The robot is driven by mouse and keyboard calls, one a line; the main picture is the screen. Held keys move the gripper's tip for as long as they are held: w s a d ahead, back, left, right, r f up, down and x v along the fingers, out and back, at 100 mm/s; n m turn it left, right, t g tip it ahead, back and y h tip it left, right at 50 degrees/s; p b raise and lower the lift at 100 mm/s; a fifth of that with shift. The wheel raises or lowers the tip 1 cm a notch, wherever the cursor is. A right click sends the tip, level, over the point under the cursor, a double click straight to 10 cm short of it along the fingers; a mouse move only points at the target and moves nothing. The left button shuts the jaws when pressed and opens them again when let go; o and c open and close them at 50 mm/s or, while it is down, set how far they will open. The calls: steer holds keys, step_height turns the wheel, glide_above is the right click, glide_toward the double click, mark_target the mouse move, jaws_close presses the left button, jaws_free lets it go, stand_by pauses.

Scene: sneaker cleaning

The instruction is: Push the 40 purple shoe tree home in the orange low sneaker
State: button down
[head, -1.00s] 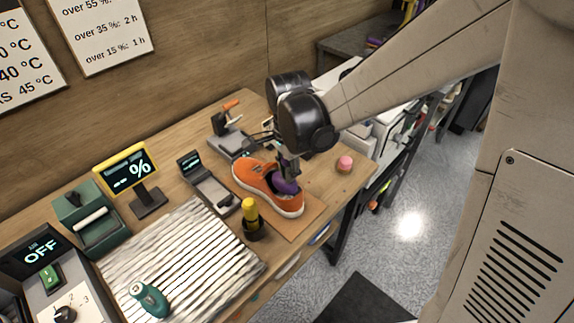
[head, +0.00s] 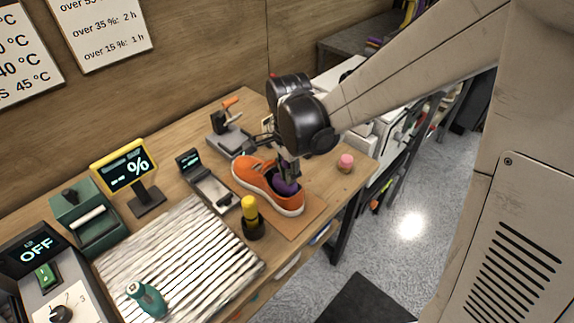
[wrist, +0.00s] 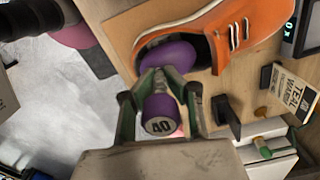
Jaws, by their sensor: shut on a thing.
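The orange low sneaker (head: 256,173) sits on a thin brown board on the workbench, its opening toward the front right. The purple shoe tree (head: 285,186) is in the sneaker's opening. In the wrist view its rounded heel part (wrist: 172,55) lies inside the collar of the sneaker (wrist: 217,22), and its knob marked 40 (wrist: 160,115) sticks out. My gripper (wrist: 158,88) is shut on the shoe tree, one finger on each side of the knob. In the head view my gripper (head: 287,160) hides part of the tree. The tree's front end is hidden inside the shoe.
A yellow-topped dark bottle (head: 251,220) stands close in front of the sneaker. A clamp-like device (head: 228,138) and a flat grey instrument (head: 207,188) stand behind and left. A pink round item (head: 345,162) lies to the right. A ribbed pale mat (head: 180,262) fills the front left.

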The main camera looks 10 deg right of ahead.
steer(key=shift+f+b, duration=2)
steer(key=shift+f, duration=0.25)
steer(key=c, duration=1.7)
jaws_free()
steer(key=shift+c, duration=0.2)
steer(key=shift+r, duration=0.1)
